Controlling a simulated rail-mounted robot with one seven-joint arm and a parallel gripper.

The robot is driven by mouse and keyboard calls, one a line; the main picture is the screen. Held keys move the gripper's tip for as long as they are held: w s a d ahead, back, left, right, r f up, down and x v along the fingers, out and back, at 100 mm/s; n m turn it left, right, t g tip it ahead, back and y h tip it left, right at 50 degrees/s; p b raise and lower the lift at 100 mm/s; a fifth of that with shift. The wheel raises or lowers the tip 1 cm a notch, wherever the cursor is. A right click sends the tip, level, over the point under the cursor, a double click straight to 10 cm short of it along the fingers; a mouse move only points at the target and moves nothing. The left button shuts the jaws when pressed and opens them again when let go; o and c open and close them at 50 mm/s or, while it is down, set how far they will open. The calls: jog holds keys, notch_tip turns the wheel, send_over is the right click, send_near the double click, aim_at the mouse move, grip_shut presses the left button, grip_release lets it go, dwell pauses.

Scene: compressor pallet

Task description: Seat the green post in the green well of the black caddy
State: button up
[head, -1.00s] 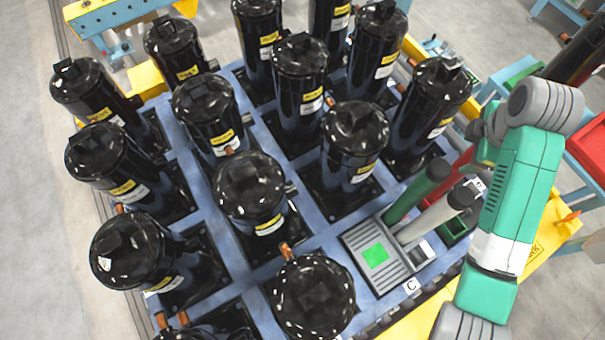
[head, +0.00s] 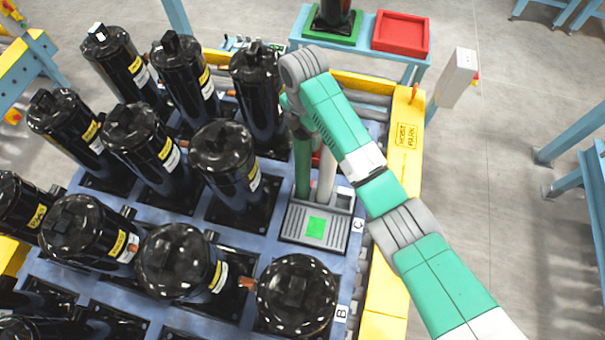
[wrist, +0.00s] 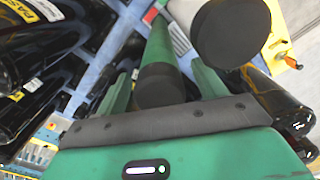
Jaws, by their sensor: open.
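The green post (head: 303,165) stands upright at the rear of a grey ribbed caddy block (head: 290,226) with a bright green square (head: 316,227) on its top. A pale grey post (head: 326,176) stands beside it on the right, and a bit of red shows behind. In the wrist view my gripper (wrist: 163,88) is open, with its green fingers on either side of the dark-capped green post (wrist: 158,45). I cannot tell whether the fingers touch it. The pale post's dark cap (wrist: 230,30) is close by on the right. In the head view my arm hides the gripper.
Tall black compressors (head: 228,160) crowd the blue pallet left of the caddy, and one (head: 258,95) stands close behind the posts. A yellow rail (head: 405,150) runs along the right. A red bin (head: 400,33) sits on a blue stand behind. Open floor lies right.

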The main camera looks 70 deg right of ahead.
jog(key=shift+f, duration=0.35)
grip_shut()
jog(key=shift+r, duration=0.1)
